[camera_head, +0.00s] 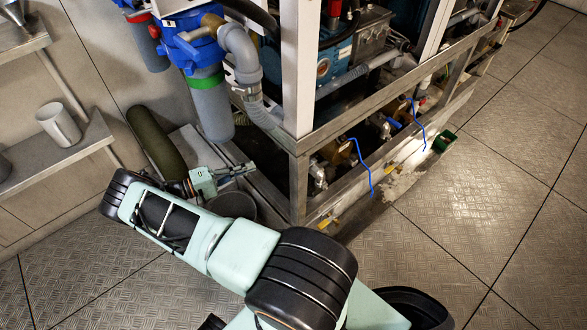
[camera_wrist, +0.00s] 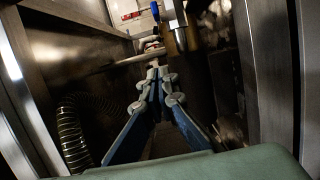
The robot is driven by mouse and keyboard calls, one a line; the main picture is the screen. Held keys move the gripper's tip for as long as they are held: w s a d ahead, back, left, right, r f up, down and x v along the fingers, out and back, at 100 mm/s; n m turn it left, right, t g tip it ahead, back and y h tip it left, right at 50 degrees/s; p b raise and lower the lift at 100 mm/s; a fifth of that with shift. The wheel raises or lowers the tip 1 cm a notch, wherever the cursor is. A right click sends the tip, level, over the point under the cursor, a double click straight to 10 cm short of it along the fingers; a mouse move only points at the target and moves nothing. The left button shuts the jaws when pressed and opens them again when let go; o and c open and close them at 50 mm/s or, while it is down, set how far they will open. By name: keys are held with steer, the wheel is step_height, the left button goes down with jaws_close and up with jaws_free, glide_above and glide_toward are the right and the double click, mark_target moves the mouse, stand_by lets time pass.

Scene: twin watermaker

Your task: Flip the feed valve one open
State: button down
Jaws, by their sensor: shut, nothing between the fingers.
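My gripper (camera_head: 248,169) is at the left of the machine's metal frame, below the blue filter housing. It points right, toward the lower corner of the frame. In the wrist view its two fingers (camera_wrist: 153,74) come together at the tips, with nothing seen between them. Two valves with long bent blue handles show low on the frame's right side: a nearer blue handle (camera_head: 362,168) and a farther blue handle (camera_head: 417,124). Both are apart from my gripper. No readable label shows which one is feed valve one. A small red part (camera_wrist: 130,16) shows beyond the fingertips in the wrist view.
The steel frame post (camera_head: 299,188) stands just right of my gripper. A blue filter housing (camera_head: 190,42) with a grey pipe (camera_head: 243,65) hangs above. A dark bucket (camera_head: 232,205) stands below. A shelf with a mug (camera_head: 58,124) is at left.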

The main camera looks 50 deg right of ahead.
steer(key=shift+s+d+f, duration=0.3)
steer(key=shift+s+f, duration=0.3)
steer(key=shift+f, duration=0.1)
steer(key=s+d, duration=0.7)
steer(key=d, duration=0.2)
steer(key=shift+s, duration=0.25)
